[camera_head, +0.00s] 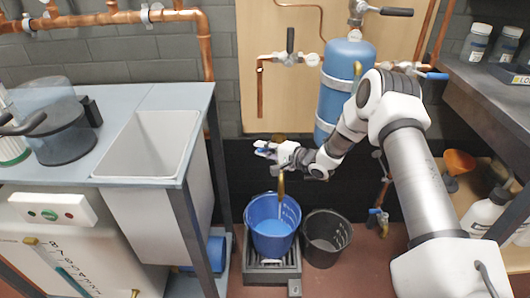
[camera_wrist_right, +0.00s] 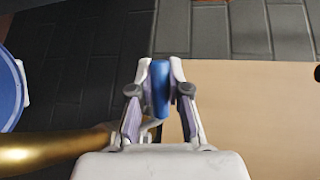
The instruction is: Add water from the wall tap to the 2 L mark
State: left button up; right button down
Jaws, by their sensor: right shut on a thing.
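My right gripper (camera_head: 264,150) is shut on the blue tap lever (camera_wrist_right: 160,88), which shows between its fingers in the right wrist view. The brass tap spout (camera_head: 281,184) points down over the blue bucket (camera_head: 261,211); it also shows in the right wrist view (camera_wrist_right: 50,151). A thin pale streak below the spout looks like running water. The bucket stands upright and holds light blue water (camera_head: 271,228). White marks show on its inner right wall, but their numbers are too small to read. My left gripper is not in view.
The bucket stands on a dark floor grate (camera_head: 271,270). An empty-looking dark bucket (camera_head: 325,238) stands close on its right. A sink (camera_head: 149,141) and bench are at left. A blue tank (camera_head: 345,70) with copper pipes hangs behind my right arm, and a dark shelf (camera_head: 490,110) is at right.

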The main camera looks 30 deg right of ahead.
jog(key=c, duration=1.1)
grip_release()
jog(key=shift+v, duration=6)
jog(key=shift+a, duration=0.1)
